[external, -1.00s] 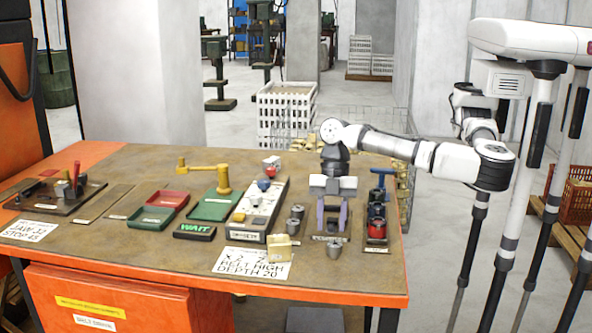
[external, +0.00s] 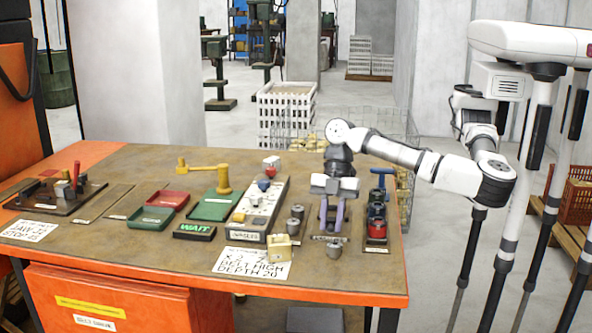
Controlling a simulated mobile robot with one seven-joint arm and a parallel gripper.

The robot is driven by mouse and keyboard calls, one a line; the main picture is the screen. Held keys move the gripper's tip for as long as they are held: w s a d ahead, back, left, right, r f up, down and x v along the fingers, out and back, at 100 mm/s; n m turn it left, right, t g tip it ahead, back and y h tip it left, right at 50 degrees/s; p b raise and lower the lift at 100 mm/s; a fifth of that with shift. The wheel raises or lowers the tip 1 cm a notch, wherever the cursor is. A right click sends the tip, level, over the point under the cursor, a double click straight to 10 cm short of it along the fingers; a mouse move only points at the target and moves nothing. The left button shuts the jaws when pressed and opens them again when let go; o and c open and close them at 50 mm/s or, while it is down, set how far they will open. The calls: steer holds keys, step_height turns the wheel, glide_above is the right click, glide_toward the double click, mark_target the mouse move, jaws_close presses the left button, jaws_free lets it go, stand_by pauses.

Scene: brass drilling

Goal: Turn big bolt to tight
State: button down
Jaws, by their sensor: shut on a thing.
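My gripper (external: 332,222) points down over a dark fixture plate (external: 331,239) on the right part of the bench. Its two purple fingers are close together low over the plate, shut on a small part that they mostly hide. This part is likely the big bolt, but its head and how tight it sits cannot be made out.
A dark fixture with a blue T-handle (external: 380,182) and a red part (external: 376,228) stands close right of my gripper. A long grey panel (external: 262,215) with knobs lies to the left.

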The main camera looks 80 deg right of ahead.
steer(key=m, duration=0.2)
steer(key=m+t+b, duration=0.1)
steer(key=m, duration=0.1)
steer(key=shift+f+t+h+b, duration=0.15)
steer(key=shift+t+h+b, duration=0.15)
steer(key=m+t+h+b, duration=0.1)
steer(key=m, duration=0.4)
steer(key=shift+s+m, duration=0.1)
steer(key=shift+m, duration=0.3)
steer(key=shift+t, duration=0.3)
steer(key=c, duration=1.4)
jaws_free()
steer(key=v, duration=1.4)
steer(key=shift+a+p, duration=0.25)
steer(key=shift+p, duration=0.05)
